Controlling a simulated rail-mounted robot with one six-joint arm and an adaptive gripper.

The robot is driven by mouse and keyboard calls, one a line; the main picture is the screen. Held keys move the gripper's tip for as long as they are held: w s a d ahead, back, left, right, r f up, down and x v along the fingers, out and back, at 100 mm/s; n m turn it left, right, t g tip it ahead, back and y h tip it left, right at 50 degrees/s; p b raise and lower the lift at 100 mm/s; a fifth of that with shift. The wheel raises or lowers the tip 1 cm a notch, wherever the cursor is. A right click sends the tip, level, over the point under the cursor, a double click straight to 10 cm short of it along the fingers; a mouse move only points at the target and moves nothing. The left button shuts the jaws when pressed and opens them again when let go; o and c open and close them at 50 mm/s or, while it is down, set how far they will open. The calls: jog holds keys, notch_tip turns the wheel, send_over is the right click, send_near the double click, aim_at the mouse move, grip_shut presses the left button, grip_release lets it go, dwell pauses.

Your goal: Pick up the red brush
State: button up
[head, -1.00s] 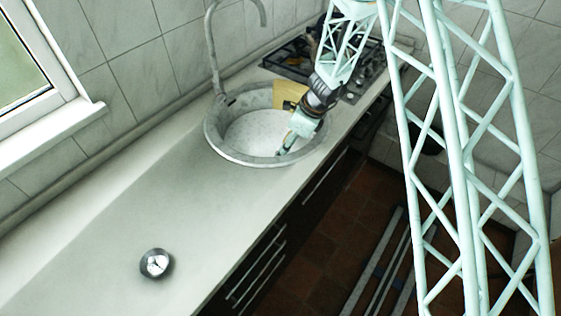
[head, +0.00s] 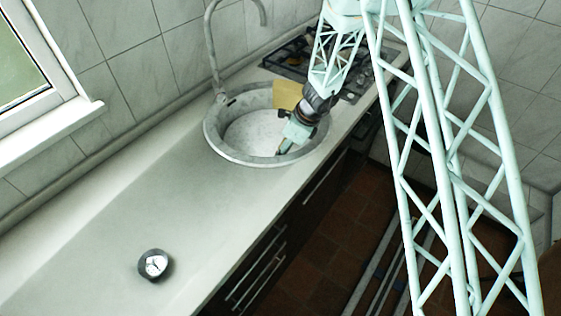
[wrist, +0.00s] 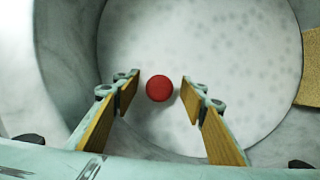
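A red round thing (wrist: 159,88), which may be the red brush seen end-on, shows in the wrist view above the pale sink bottom. It lies between the fingers of my gripper (wrist: 158,92), with a gap on each side. The fingers are open, with tan inner pads. In the head view my gripper (head: 283,149) reaches down into the round sink (head: 213,141), near its front right rim. The red thing cannot be made out in the head view; its length and shape below the round end are hidden.
A tan block or board (head: 286,95) is at the sink's back right and shows at the wrist view's right edge (wrist: 313,68). A tap (head: 212,50) rises behind the sink. A small round dial (head: 154,264) lies on the counter, which is otherwise clear. A hob (head: 290,62) is beyond the sink.

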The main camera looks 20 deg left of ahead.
jog(key=shift+c, duration=0.4)
jog(key=c, duration=0.9)
jog(key=shift+r+p, duration=1.35)
jog(key=shift+r, duration=3.65)
